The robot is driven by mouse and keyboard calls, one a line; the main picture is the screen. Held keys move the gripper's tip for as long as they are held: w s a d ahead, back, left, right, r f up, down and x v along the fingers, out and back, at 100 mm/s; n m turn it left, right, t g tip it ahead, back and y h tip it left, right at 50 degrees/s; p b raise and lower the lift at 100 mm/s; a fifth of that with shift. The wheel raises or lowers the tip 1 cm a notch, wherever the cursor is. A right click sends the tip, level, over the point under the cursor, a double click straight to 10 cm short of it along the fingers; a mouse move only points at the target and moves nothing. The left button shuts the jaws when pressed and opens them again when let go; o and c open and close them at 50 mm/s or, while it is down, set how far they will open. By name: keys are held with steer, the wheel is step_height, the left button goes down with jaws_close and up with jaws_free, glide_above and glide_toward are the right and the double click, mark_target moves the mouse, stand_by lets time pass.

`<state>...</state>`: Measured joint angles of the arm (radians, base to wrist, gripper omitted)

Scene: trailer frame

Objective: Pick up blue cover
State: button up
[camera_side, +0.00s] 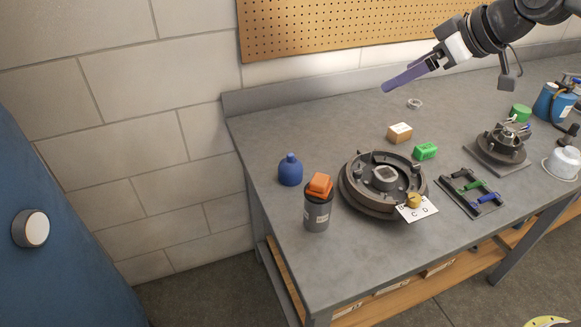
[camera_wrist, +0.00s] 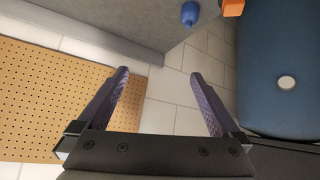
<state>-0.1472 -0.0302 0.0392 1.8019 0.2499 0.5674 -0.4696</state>
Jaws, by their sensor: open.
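The blue cover (camera_side: 290,170) appears to be the rounded, dark blue piece with a narrow knob on top. It stands upright near the left edge of the grey table (camera_side: 300,110), and it also shows at the top of the wrist view (camera_wrist: 190,13). My gripper (camera_side: 386,88) is high above the back of the table, up and to the right of the blue piece and well apart from it. In the wrist view its two purple fingers (camera_wrist: 159,73) are spread wide with nothing between them.
A round dark drum (camera_side: 352,199) sits farther right. An orange-brown box (camera_side: 399,132) and a green box (camera_side: 425,151) lie behind it. The table's back left is clear.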

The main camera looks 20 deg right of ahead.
steer(key=w+a+f+n+g, duration=0.1)
steer(key=w+a+f, duration=0.6)
steer(key=w+f, duration=0.2)
steer(key=g, duration=0.2)
glide_toward(294, 161)
steer(key=shift+n+y, duration=0.3)
steer(key=x, duration=0.5)
steer(key=shift+f, duration=0.25)
steer(key=shift+x, duration=3.15)
steer(key=shift+d, duration=0.1)
steer(key=c, duration=1.2)
